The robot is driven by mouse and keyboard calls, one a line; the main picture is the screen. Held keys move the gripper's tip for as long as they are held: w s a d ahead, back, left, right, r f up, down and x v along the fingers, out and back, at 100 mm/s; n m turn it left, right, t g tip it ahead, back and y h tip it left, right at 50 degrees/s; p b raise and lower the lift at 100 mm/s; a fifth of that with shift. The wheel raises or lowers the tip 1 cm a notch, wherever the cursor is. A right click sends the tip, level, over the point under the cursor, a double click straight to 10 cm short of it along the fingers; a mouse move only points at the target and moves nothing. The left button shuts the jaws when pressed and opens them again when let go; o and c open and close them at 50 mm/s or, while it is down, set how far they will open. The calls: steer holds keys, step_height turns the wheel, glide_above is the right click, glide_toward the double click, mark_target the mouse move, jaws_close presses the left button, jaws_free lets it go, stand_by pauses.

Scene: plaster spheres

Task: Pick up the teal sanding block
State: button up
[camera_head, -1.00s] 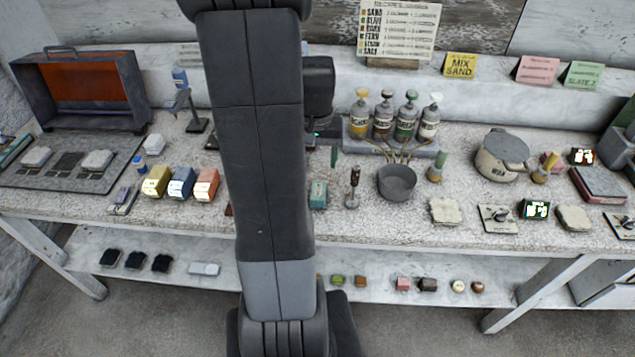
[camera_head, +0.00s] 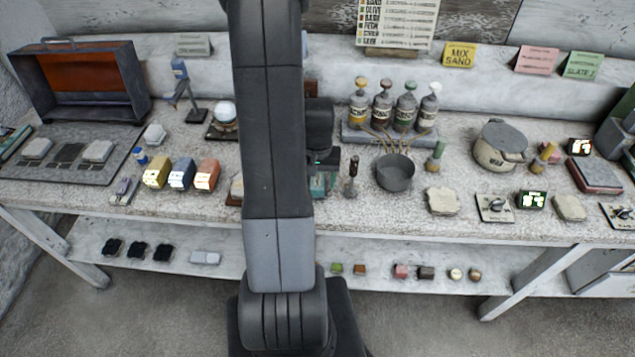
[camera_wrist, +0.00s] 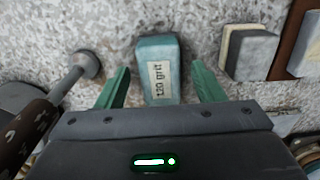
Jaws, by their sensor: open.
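The teal sanding block (camera_wrist: 158,85) lies on the speckled worktop in the wrist view, with a pale label reading "120 grit". My gripper (camera_wrist: 160,68) is open, with one green finger on each side of the block and a gap showing at both sides. I cannot tell whether the fingers reach down to its sides. In the head view the block (camera_head: 318,190) shows only in part, below my gripper's dark body and beside my arm.
A dark-handled tool (camera_head: 351,178) stands close to the right of the block, and a grey pot (camera_head: 395,173) is beyond it. A row of yellow, blue and orange blocks (camera_head: 181,175) lies to the left. Shaker bottles (camera_head: 382,108) stand behind.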

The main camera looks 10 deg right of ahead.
mark_target(318, 180)
steer(key=shift+f, duration=0.45)
steer(key=c, duration=1.1)
step_height(318, 180, up, 10)
steer(key=shift+r+b, duration=0.1)
steer(key=shift+b, duration=0.3)
steer(key=o, duration=0.3)
steer(key=c, duration=0.3)
